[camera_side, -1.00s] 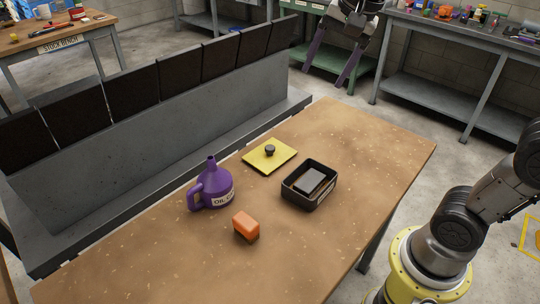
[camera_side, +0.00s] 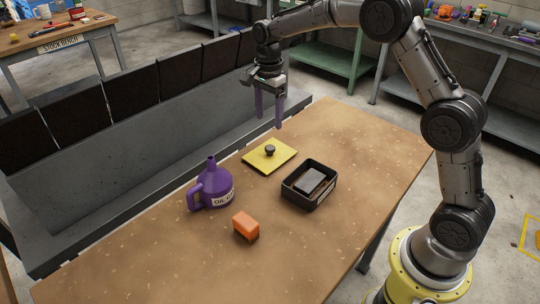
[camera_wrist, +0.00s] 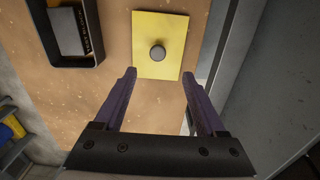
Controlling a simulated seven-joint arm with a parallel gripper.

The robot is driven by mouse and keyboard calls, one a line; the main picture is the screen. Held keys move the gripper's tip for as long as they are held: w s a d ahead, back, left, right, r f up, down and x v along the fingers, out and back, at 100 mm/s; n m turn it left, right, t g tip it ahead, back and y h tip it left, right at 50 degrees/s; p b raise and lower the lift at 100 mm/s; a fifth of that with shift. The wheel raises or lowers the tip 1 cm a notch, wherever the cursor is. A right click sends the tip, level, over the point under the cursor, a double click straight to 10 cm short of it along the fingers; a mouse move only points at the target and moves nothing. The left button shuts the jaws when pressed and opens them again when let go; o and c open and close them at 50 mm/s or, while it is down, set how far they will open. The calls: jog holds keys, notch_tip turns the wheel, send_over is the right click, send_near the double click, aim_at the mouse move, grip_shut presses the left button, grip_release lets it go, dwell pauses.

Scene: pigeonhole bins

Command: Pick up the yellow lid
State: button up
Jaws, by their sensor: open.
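The yellow lid (camera_side: 261,161) lies flat on the brown table, a square plate with a dark round knob (camera_side: 270,150) on top. My gripper (camera_side: 268,127) is open and empty above the table's back edge, higher than the lid and beside it. In the wrist view the lid (camera_wrist: 148,28) lies ahead of the two purple fingers (camera_wrist: 160,75), with its knob (camera_wrist: 158,53) roughly in line with the gap between them. The fingers do not appear to touch it.
A black open box (camera_side: 290,194) with a grey block inside stands near the lid. A purple oil can (camera_side: 213,186) and an orange block (camera_side: 246,224) stand on the table (camera_side: 370,150). A grey row of bins (camera_side: 110,170) runs along the back edge.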

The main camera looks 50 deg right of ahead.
send_over(270, 147)
jog(key=f, duration=0.4)
jog(key=shift+w+f, duration=0.25)
jog(key=shift+s+f, duration=0.15)
jog(key=shift+f, duration=1.2)
jog(key=shift+s+f, duration=0.1)
jog(key=shift+f, duration=1.2)
grip_shut()
